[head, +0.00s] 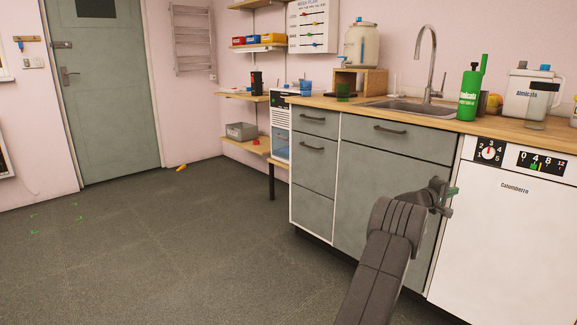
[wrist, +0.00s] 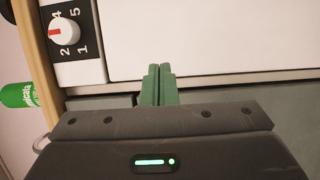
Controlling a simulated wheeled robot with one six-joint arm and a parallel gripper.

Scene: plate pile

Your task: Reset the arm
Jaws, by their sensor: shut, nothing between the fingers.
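My gripper (head: 453,193) is at the end of my raised arm in the head view, in front of the grey cabinet door and close to the white dishwasher-like appliance (head: 505,225). In the wrist view its two green fingers (wrist: 158,84) are together and hold nothing. Beyond them the wrist view shows the appliance's white front (wrist: 210,35) and its dial (wrist: 65,32). No plate shows in either view.
A grey cabinet (head: 385,180) stands under the wooden counter (head: 420,115), which bears a sink (head: 400,108), a green bottle (head: 470,92) and jugs.

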